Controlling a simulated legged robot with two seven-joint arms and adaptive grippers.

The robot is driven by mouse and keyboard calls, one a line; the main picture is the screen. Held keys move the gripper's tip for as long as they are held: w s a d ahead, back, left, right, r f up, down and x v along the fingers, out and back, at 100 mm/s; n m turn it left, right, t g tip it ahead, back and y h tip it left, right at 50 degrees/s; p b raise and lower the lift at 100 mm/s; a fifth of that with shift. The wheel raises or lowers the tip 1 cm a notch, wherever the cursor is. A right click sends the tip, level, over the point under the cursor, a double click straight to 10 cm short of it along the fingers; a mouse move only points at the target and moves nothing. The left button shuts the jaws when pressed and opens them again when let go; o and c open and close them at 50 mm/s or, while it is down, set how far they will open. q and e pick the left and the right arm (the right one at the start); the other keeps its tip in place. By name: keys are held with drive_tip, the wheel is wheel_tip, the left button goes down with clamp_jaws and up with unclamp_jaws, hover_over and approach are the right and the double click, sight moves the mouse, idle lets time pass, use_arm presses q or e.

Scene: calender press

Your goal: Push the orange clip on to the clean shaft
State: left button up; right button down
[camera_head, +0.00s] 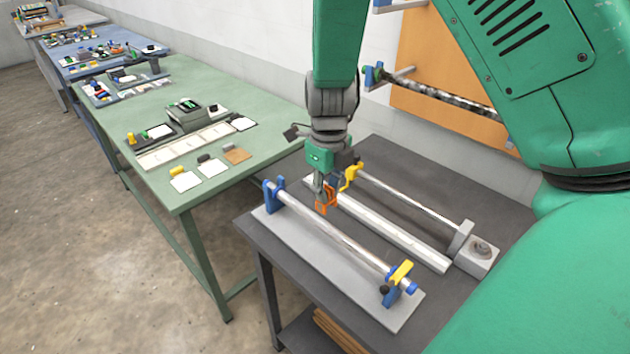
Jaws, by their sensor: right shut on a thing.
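The orange clip (326,201) is between the fingers of my right gripper (321,190), which is shut on it. The clean shaft (335,235) is a shiny bar lying across two blue supports on a light grey plate (320,265). The clip is just behind the shaft in the picture, nearer its left end. I see a small gap between them, but cannot tell their height difference. The gripper partly hides the clip's top. My left gripper is not in view.
A yellow lever (401,272) is at the shaft's right support. Behind the clip are a white rail (395,232), a thinner rod (415,200) and a yellow hook (350,177). A dirty shaft (440,97) hangs at the wall. A green table (250,163) stands left.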

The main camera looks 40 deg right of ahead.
sight(331, 201)
drive_tip(key=shift+s+d+f+b, duration=0.25)
drive_tip(key=shift+s+b, duration=0.1)
drive_tip(key=shift+s, duration=0.05)
drive_tip(key=shift+d+f+b, duration=0.2)
drive_tip(key=shift+f+b, duration=0.4)
drive_tip(key=shift+w+f+b, duration=0.2)
drive_tip(key=shift+f+b, duration=0.5)
drive_tip(key=shift+f, duration=0.05)
drive_tip(key=shift+s+a+f+b, duration=0.1)
drive_tip(key=shift+a+f+b, duration=0.05)
drive_tip(key=shift+f+b, duration=0.45)
drive_tip(key=shift+s+a+f+b, duration=0.15)
drive_tip(key=shift+f+b, duration=0.2)
drive_tip(key=shift+b, duration=0.3)
drive_tip(key=shift+w+f, duration=0.2)
drive_tip(key=shift+f, duration=0.6)
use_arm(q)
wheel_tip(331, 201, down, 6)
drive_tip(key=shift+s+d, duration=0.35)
use_arm(e)
drive_tip(key=shift+d+f, duration=0.25)
drive_tip(key=c, duration=2.2)
unclamp_jaws()
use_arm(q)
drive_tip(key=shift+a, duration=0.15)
use_arm(e)
drive_tip(key=shift+a, duration=0.15)
clamp_jaws()
